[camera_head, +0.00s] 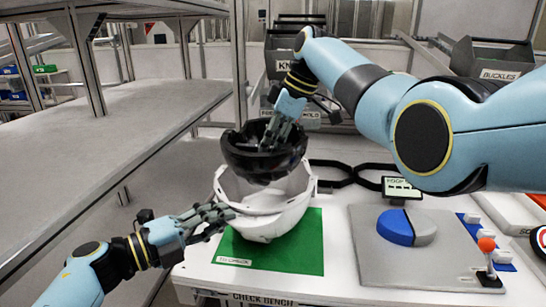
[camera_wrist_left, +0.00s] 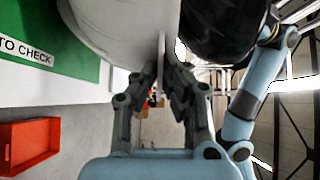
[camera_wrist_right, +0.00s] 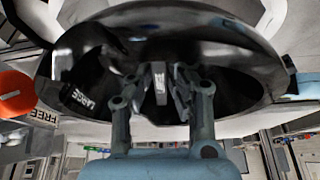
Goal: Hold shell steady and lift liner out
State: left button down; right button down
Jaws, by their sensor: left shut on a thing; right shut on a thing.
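The white helmet shell (camera_head: 262,212) stands open side up on the green mat (camera_head: 300,250). My left gripper (camera_head: 228,212) is shut on the shell's left rim; the left wrist view shows the shell wall (camera_wrist_left: 110,30) between its fingers (camera_wrist_left: 172,75). The black liner (camera_head: 250,160) is above the shell, its lower part at or just over the shell's opening. My right gripper (camera_head: 272,132) reaches down into the liner. In the right wrist view its fingers (camera_wrist_right: 160,85) are closed on a tab inside the liner (camera_wrist_right: 235,80), which bears the word LARGE.
A grey panel (camera_head: 370,270) with a blue-and-grey disc (camera_head: 405,228) and a red-knobbed lever (camera_head: 487,245) lies to the right. Black straps (camera_head: 330,172) lie behind the shell. Labelled bins (camera_head: 490,58) stand at the back. A grey shelf (camera_head: 110,130) is at the left.

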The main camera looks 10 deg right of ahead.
pick_arm(q)
jog(key=c, duration=1.4)
grip_release()
